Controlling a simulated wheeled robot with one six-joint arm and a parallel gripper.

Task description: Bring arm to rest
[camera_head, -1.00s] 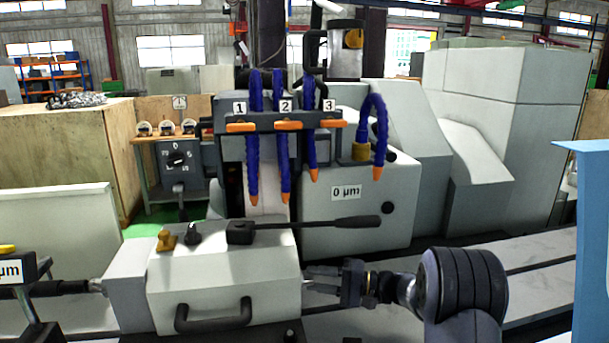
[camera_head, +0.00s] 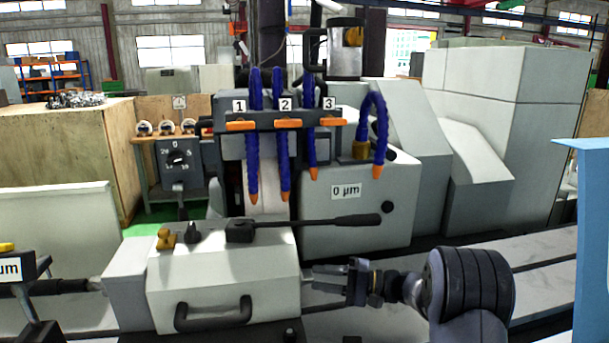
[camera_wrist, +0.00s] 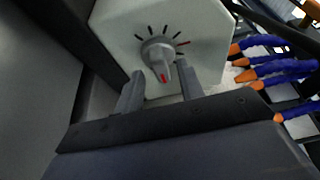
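My gripper (camera_head: 318,278) is at the right end of the grey-white machine block (camera_head: 225,268), with its fingers pointing left at that end. In the wrist view, my gripper (camera_wrist: 158,73) has its two grey fingers apart with nothing held between them. A round grey knob (camera_wrist: 158,50) with a red mark on its pointer sits on a pale plate with dial ticks, beyond and between the fingertips. The fingers do not appear to touch the knob. In the head view the knob is hidden.
A black lever (camera_head: 310,225) lies across the block's top, above my gripper. Blue coolant hoses (camera_head: 284,150) with orange tips hang behind. A light blue panel (camera_head: 592,240) stands at the right edge. The rail bed (camera_head: 545,250) extends to the right.

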